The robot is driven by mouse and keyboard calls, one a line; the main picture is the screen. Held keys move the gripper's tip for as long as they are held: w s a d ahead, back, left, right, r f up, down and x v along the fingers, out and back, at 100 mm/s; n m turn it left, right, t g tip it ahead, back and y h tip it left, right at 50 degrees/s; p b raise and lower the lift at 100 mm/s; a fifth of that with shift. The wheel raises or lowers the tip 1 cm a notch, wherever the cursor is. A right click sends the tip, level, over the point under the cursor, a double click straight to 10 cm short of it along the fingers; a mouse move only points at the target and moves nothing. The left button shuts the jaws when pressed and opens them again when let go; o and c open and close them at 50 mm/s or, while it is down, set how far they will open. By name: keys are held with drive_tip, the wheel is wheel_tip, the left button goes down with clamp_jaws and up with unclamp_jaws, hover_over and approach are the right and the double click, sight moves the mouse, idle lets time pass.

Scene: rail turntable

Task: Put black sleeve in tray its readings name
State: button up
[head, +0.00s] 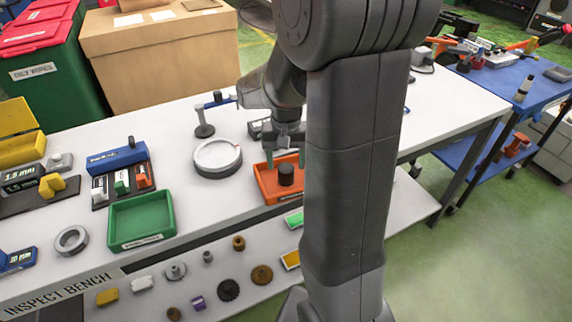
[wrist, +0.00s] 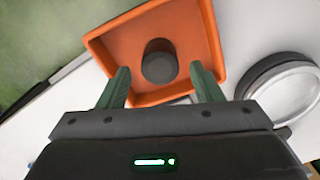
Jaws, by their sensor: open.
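The black sleeve (head: 286,174) stands in the orange tray (head: 265,184) on the white bench. In the wrist view the sleeve (wrist: 159,62) is near the middle of the orange tray (wrist: 113,47). My gripper (head: 286,160) is above the tray, its green fingers apart. In the wrist view the gripper (wrist: 160,80) is open with nothing held between its fingertips, and the sleeve appears beyond them. A green tray (head: 141,221) with a label on its front stands empty to the left. My arm hides the area right of the orange tray.
A round grey turntable (head: 217,158) stands just left of the orange tray. A grey ring (head: 71,240), a blue block gauge (head: 117,159) and displays (head: 22,178) stand on the left. A lower shelf holds several small parts. Bench surface between the trays is clear.

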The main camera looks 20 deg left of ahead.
sight(286, 168)
wheel_tip(286, 168, up, 10)
idle(0.3)
wheel_tip(286, 168, down, 12)
drive_tip(key=shift+r, duration=1.75)
drive_tip(key=shift+f, duration=0.1)
